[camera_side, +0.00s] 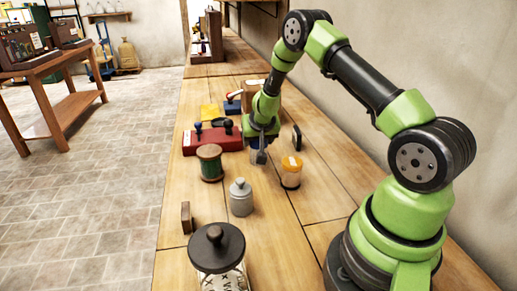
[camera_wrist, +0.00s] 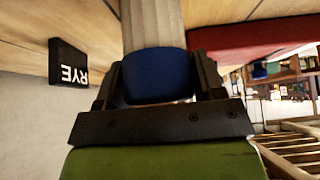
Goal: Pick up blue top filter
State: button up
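The blue top filter shows in the wrist view as a pale cylinder with a blue top (camera_wrist: 157,76). The blue part lies between the two dark fingers of my gripper (camera_wrist: 157,80), one on each side and very close to it. I cannot tell whether the fingers press on it or stand just clear of it. In the side view my gripper (camera_side: 261,143) points down over the filter (camera_side: 258,157), low above the wooden bench, and hides most of it. I cannot tell whether the filter rests on the bench.
A dark red box (camera_side: 213,142) is left of the gripper. An orange jar (camera_side: 291,172) is close at right, with a black RYE block (camera_wrist: 68,63) nearby. A thread spool (camera_side: 210,162), grey bottle (camera_side: 241,197) and lidded glass jar (camera_side: 218,252) stand nearer the camera.

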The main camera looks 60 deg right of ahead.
jog(key=c, duration=0.5)
jog(key=shift+r, duration=0.15)
